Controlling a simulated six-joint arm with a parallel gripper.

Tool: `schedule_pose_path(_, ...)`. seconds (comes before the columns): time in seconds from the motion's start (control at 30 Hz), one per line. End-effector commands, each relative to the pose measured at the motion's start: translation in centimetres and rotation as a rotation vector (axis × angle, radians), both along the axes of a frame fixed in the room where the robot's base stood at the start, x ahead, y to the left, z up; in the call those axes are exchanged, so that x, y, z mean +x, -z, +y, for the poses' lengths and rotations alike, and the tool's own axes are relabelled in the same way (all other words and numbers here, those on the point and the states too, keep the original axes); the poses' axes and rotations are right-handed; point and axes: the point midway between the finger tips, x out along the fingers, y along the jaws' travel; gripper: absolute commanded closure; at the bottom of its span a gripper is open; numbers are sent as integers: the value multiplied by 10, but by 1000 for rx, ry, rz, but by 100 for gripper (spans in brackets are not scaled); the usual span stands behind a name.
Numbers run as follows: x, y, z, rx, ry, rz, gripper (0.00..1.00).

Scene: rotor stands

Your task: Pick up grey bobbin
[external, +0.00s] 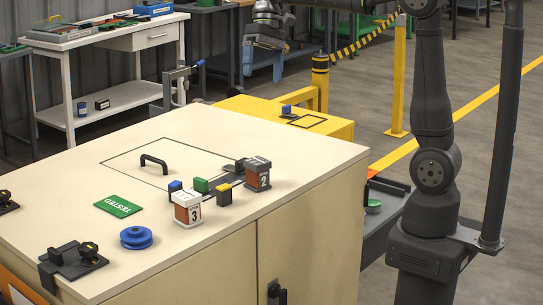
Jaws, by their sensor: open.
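A grey-topped block with a brown middle and a number 2 on its face (257,174) stands upright at the right side of the cream cabinet top; it looks like the grey bobbin. A similar white-topped block marked 3 (187,208) stands to its left and nearer the camera. My gripper (262,66) is open and empty at the top middle of the view, pointing down. It is well above and behind the cabinet, apart from both blocks. Its fingertips are small and partly dark in this view.
A black handle (154,162), a green TESTED plate (118,206), a blue spool (136,237) and a dark clamp fixture (74,259) are also on the cabinet top (215,135). A yellow post (320,82) stands behind.

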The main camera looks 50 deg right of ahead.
Motion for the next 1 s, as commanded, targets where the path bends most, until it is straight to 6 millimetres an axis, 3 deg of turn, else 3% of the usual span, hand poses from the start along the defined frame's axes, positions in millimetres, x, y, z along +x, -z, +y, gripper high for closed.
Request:
schedule_pose_path(0.27,0,0,0,0,0,0,0)
schedule_pose_path(0.4,0,0,0,0,0,0,27)
schedule_pose_path(0.73,-1,2,3,-4,-29,-12,27)
schedule_pose_path(0.87,-8,11,19,-26,-202,-78,27)
schedule_pose_path(1.0,-22,28,45,-71,-548,-198,27)
